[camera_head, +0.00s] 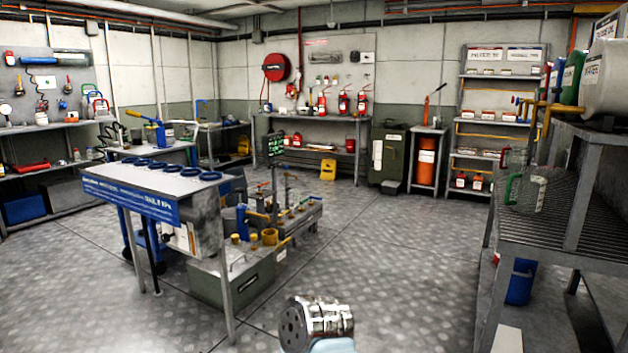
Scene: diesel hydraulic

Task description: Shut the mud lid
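I cannot tell which thing is the mud lid, because no lid can be clearly made out from here. A green metal box (245,287) sits low on the floor beside the table with the blue sign, with pipes and fittings around its top. A tall green cabinet (387,158) stands at the back wall; it looks closed, though small. Neither gripper's fingers show. Only a rounded metal piece, likely part of my arm, shows at the bottom centre.
A table (150,184) with dark blue rings on top stands left of centre. A slatted metal bench (560,215) with a green-handled clear jug (525,191) stands close on the right. Open floor (400,260) lies between them. Shelves and red extinguishers line the back wall.

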